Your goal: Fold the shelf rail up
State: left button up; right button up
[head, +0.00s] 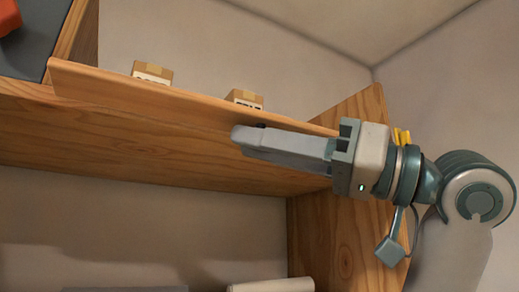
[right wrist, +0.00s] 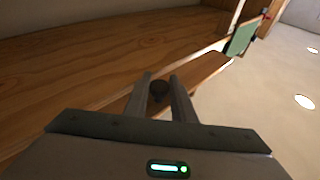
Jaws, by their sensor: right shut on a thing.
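The shelf rail (head: 150,95) is a long wooden board along the front of the wooden shelf (head: 130,135). It stands above the shelf's front face at an angle I cannot judge exactly, and it hides the lower parts of two small cardboard boxes behind it. My right gripper (head: 240,140) reaches in from the right, with its fingertips at the rail's front. In the right wrist view, the fingers are closed around a dark round knob (right wrist: 158,90), which sits in front of the rail's wood (right wrist: 205,75). My left gripper is not in view.
The cardboard boxes (head: 152,72) (head: 245,98) are on the shelf. A wooden side panel (head: 335,235) stands at the right under my arm. A red object (head: 9,16) is at the top left. A green panel (right wrist: 241,38) shows in the wrist view.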

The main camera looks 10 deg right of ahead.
aim_at(273, 115)
jog(key=shift+s+d+r+m+h, duration=0.2)
jog(key=shift+s+r+m+h, duration=0.1)
jog(key=shift+r+m+h, duration=0.45)
jog(key=shift+s+r+m+g+h, duration=0.15)
jog(key=shift+r+m+g+h, duration=0.15)
jog(key=shift+m+h, duration=0.5)
jog(key=shift+s+r+m+g+h, duration=0.1)
jog(key=shift+r+m+g+h, duration=0.5)
jog(key=shift+r+m+h, duration=0.2)
jog(key=shift+r+m+g+h+p, duration=0.75)
jog(key=shift+m+g+h, duration=0.2)
jog(key=shift+m+g, duration=0.15)
jog(key=m+g+h, duration=0.1)
jog(key=w+r+m+g+h, duration=0.1)
jog(key=shift+a+r+g, duration=0.15)
jog(key=shift+r+g, duration=0.1)
jog(key=shift+g, duration=0.15)
jog(key=shift+w+a+r+m+g+h, duration=0.1)
jog(key=shift+w+r+m+g+h, duration=0.15)
jog(key=shift+g, duration=0.3)
jog(key=shift+w+a+r+m+g+h, duration=0.15)
jog(key=shift+w+m+g+h, duration=0.1)
jog(key=shift+g, duration=0.3)
jog(key=o, duration=1)
jog(key=shift+w, duration=0.1)
